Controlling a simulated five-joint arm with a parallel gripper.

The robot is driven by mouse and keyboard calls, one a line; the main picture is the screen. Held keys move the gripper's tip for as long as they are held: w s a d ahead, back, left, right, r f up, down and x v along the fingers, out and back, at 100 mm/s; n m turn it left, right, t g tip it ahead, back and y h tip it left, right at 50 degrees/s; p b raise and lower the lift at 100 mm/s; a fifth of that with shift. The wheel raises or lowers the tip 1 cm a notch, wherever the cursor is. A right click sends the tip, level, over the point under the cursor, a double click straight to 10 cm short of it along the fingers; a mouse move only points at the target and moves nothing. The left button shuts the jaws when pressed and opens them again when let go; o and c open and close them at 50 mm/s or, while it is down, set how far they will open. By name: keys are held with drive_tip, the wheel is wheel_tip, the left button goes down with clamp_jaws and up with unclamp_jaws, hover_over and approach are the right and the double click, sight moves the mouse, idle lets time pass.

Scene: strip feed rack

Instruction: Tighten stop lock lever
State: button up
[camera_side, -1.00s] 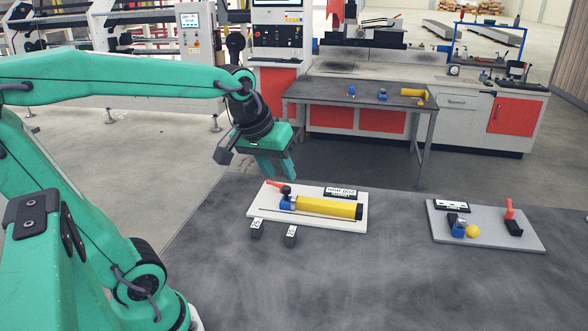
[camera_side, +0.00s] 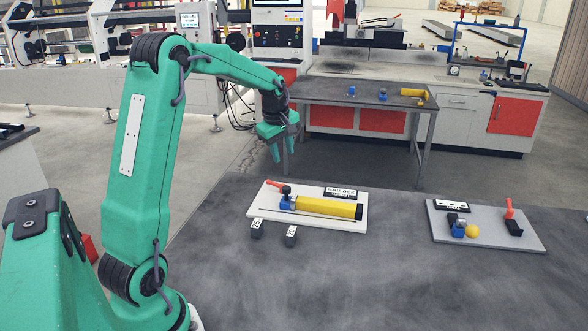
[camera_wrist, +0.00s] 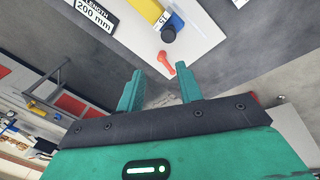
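The red lever (camera_side: 277,184) sits at the left end of the white board, by a blue block (camera_side: 286,203) and dark knob (camera_side: 286,190). In the wrist view the red lever (camera_wrist: 166,64) lies beyond my fingertips, beside the dark knob (camera_wrist: 168,34). A yellow bar (camera_side: 325,207) runs right from the blue block. My gripper (camera_side: 282,156) hangs in the air above and behind the lever, apart from it. In the wrist view my gripper (camera_wrist: 160,72) has its two fingers well apart with nothing between them.
The white board (camera_side: 258,213) carries a "200 mm" length sign (camera_side: 341,192). Two dark tagged blocks stand at its front edge (camera_side: 257,230). The dark table (camera_side: 380,285) is clear in front.

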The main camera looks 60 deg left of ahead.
sight(272, 182)
drive_tip(key=a+f+n, duration=0.5)
drive_tip(key=a+f, duration=0.3)
drive_tip(key=a, duration=0.2)
drive_tip(key=shift+w+g, duration=0.25)
drive_tip(key=shift+g, duration=0.15)
drive_tip(key=shift+f, duration=0.1)
drive_tip(key=shift+x, duration=3.75)
drive_tip(key=shift+d, duration=0.15)
clamp_jaws()
